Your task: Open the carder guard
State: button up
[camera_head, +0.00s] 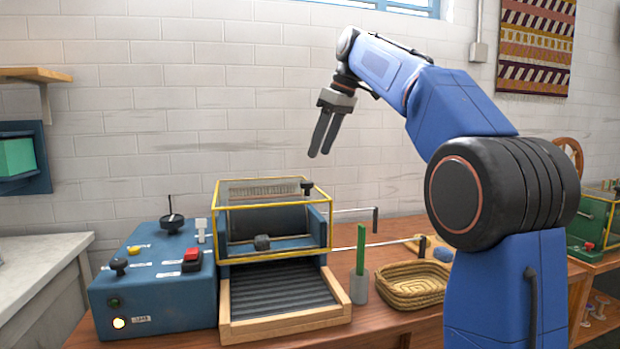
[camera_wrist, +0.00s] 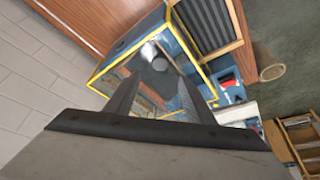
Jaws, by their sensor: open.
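The carder guard (camera_head: 274,204) is a clear box with yellow edges over the blue carder, and it looks closed. A black knob (camera_head: 307,185) stands on its top near the right side. The drum under the guard is partly visible through it. In the wrist view the guard (camera_wrist: 103,72) lies beyond my fingers. My gripper (camera_head: 321,154) is open and empty, pointing down, above the guard and towards its right side, apart from it. In the wrist view my gripper (camera_wrist: 160,92) shows two dark fingers spread apart.
A blue control box (camera_head: 155,300) with knobs and a red switch stands left of the carder. A ribbed wooden-framed tray (camera_head: 280,300) lies in front. A green-handled tool in a grey cup (camera_head: 359,290) and a wicker basket (camera_head: 410,288) stand right. Thin rods reach right from the carder.

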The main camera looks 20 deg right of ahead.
aim_at(308, 182)
jog(key=x, duration=0.9)
jog(key=shift+w+a+f, duration=0.1)
jog(key=shift+a+f, duration=0.05)
jog(key=shift+f, duration=0.25)
grip_shut()
